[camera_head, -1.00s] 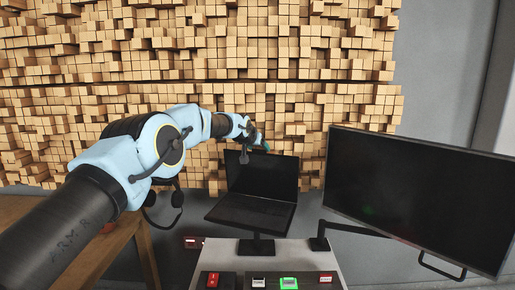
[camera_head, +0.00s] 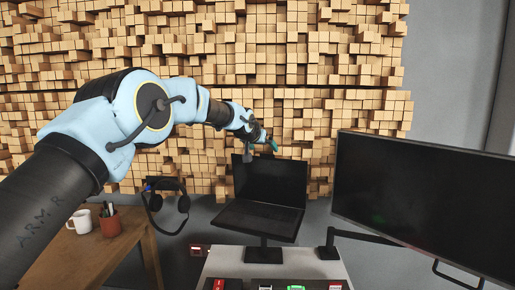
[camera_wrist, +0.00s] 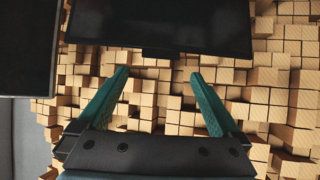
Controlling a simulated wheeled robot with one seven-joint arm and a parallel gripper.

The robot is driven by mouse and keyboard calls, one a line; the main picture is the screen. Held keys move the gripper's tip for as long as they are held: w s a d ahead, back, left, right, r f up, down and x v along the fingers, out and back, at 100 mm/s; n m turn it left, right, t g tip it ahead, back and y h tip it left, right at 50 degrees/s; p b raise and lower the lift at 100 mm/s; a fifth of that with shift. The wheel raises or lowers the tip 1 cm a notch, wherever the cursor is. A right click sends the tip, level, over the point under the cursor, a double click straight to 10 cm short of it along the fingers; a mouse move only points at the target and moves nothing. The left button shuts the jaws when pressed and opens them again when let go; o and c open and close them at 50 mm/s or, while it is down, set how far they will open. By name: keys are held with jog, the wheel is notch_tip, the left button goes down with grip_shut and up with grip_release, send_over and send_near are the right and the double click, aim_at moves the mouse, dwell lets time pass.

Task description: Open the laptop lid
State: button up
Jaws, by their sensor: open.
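The black laptop (camera_head: 258,219) stands on a stand with its lid (camera_head: 270,181) raised steeply and its dark screen facing me. The keyboard half lies below the lid, tilted slightly. My gripper (camera_head: 270,148) is just above the lid's top edge and looks apart from it. In the wrist view my gripper (camera_wrist: 160,74) has its two green fingers spread wide with nothing between them. A dark panel, apparently the laptop lid (camera_wrist: 158,24), shows at the top of that view, beyond the fingertips.
A large black monitor (camera_head: 420,205) on an arm stands at right. A pale console (camera_head: 275,262) with buttons is in front. A wooden table (camera_head: 100,250) at left holds a white mug (camera_head: 80,221) and a pen cup (camera_head: 110,224). Headphones (camera_head: 166,200) hang nearby. A wooden block wall (camera_head: 300,70) is behind.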

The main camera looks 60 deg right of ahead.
jog(key=b+v, duration=0.2)
jog(key=v, duration=0.4)
jog(key=shift+b, duration=0.4)
jog(key=shift+a, duration=0.15)
